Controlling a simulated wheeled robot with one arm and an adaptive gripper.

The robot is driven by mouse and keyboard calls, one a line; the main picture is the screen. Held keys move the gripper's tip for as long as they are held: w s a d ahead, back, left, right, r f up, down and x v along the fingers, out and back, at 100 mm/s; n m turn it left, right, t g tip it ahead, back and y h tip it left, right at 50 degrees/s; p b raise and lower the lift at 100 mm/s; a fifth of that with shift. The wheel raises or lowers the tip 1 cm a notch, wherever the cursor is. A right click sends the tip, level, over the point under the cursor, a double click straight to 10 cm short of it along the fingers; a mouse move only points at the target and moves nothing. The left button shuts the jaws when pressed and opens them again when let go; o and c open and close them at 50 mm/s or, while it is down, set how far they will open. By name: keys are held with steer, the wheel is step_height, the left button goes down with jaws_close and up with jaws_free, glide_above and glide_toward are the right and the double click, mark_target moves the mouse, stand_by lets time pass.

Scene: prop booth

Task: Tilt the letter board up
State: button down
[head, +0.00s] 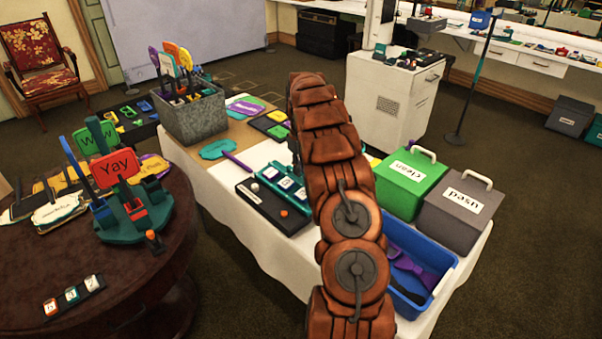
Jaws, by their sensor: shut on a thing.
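The letter board (264,202) lies on the white-clothed table in the head view. It is a black board with a teal panel holding a few white letter tiles (285,183), a white knob and an orange knob. My brown arm comes down over its far right side. A dark part of my gripper (295,158) shows at the board's far edge, beside the arm. The fingertips are mostly hidden, but the gripper is shut at the board. How far the panel is raised is hard to tell.
A green "clean" box (409,185), a grey "used" box (456,212) and a blue bin (452,259) stand right of my arm. A grey crate of signs (193,122) stands at the far left. A round dark table (130,268) is on the left.

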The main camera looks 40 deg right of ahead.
steer(key=shift+a+r+h+b, duration=0.55)
steer(key=shift+a+h+b, duration=0.3)
steer(key=shift+h+b, duration=0.25)
steer(key=shift+a+r+h+b, duration=0.5)
steer(key=shift+a+h+b, duration=0.35)
steer(key=shift+b, duration=0.35)
steer(key=shift+a+r, duration=0.1)
steer(key=shift+r, duration=0.05)
steer(key=c, duration=1.2)
jaws_free()
steer(key=shift+r, duration=0.15)
steer(key=v, duration=1.1)
steer(key=shift+a+r, duration=0.3)
